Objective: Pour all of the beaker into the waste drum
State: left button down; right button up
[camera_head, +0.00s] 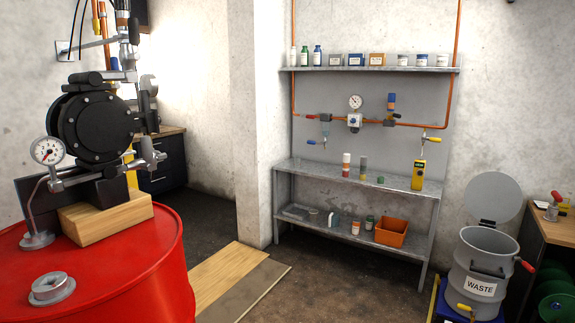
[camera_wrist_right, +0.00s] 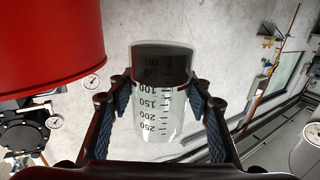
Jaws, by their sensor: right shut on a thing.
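The waste drum (camera_head: 480,268) is a grey metal drum with a WASTE label, at the right of the head view. Its round lid (camera_head: 492,196) stands raised behind its open top. My right gripper (camera_wrist_right: 160,98) is shut on the clear beaker (camera_wrist_right: 168,122) in the right wrist view, one finger on each side. The beaker's scale reads upside down in this picture. Dark contents fill its end at the picture's top, up to about the 100 mark. Neither gripper nor the beaker shows in the head view.
A red drum (camera_head: 130,262) with a pump (camera_head: 95,130) on it fills the left. A grey shelf unit (camera_head: 350,190) with bottles, a yellow device and an orange bin stands at the back. A wooden bench (camera_head: 540,225) is right of the waste drum. The middle floor is open.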

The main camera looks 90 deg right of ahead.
aim_at(477, 283)
jog(key=l+z, duration=0.15)
jog(key=z, duration=0.25)
jog(key=l+z, duration=0.15)
jog(key=z, duration=0.25)
jog(key=l+z, duration=0.2)
jog(key=z, duration=0.2)
jog(key=l+z, duration=0.4)
jog(key=i+l+z, duration=0.1)
jog(key=z, duration=0.3)
jog(key=i+l+z, duration=0.15)
jog(key=l+z, duration=0.25)
jog(key=i+l+z, duration=0.8)
jog(key=z, duration=0.15)
jog(key=i+l, duration=0.2)
jog(key=i, duration=0.35)
jog(key=i+l+z, duration=0.1)
jog(key=i, duration=0.5)
jog(key=i+l, duration=0.2)
jog(key=i, duration=0.35)
